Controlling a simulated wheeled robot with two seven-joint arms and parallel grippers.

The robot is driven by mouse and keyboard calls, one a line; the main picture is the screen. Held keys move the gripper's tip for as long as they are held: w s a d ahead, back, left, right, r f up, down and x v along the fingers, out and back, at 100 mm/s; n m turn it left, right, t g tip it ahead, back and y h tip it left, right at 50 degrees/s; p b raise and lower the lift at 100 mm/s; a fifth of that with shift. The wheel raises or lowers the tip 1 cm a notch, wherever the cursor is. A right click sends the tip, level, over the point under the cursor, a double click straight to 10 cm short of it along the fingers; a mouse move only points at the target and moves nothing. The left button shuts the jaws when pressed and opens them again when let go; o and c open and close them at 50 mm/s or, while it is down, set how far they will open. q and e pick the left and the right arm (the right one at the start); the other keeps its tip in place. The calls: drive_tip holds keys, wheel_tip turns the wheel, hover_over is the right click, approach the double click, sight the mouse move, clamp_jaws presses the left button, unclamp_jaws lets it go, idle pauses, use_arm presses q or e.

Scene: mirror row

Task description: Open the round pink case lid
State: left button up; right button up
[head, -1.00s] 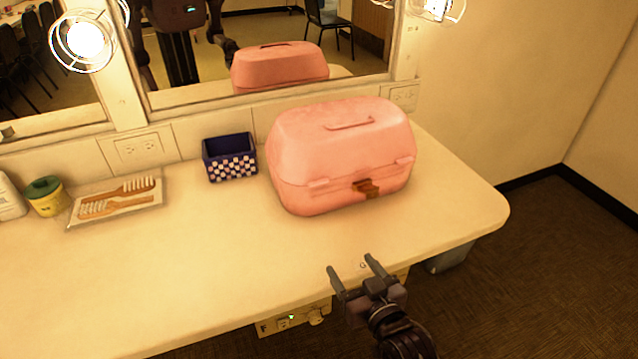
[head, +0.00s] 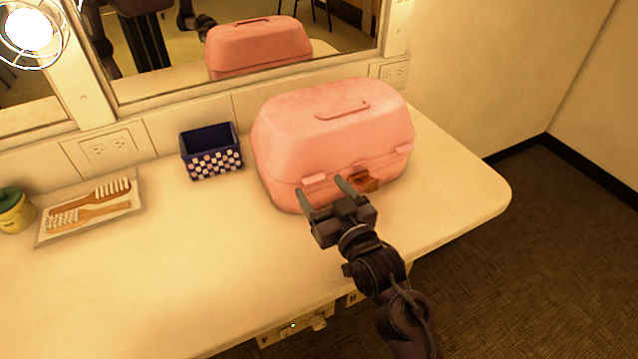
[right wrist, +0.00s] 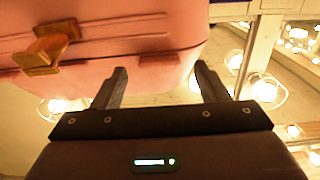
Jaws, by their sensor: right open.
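The round pink case (head: 330,125) stands shut on the counter, with a handle on its lid (head: 342,109) and a brown clasp (head: 366,181) at the front seam. My right gripper (head: 324,187) is open and empty in front of the case's front face, left of the clasp, and covers part of the seam. In the right wrist view the case (right wrist: 110,30) fills the upper left, with the clasp (right wrist: 45,48) left of the open fingers (right wrist: 160,85). I cannot tell whether the fingertips touch the case. My left gripper is not clearly in view.
A blue checked box (head: 212,152) stands left of the case. A tray (head: 88,207) with combs and brushes and a yellow jar (head: 14,210) are further left. A mirror (head: 240,45) is behind the case. The front counter (head: 190,270) is clear.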

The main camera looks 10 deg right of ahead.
drive_tip(key=shift+x, duration=0.85)
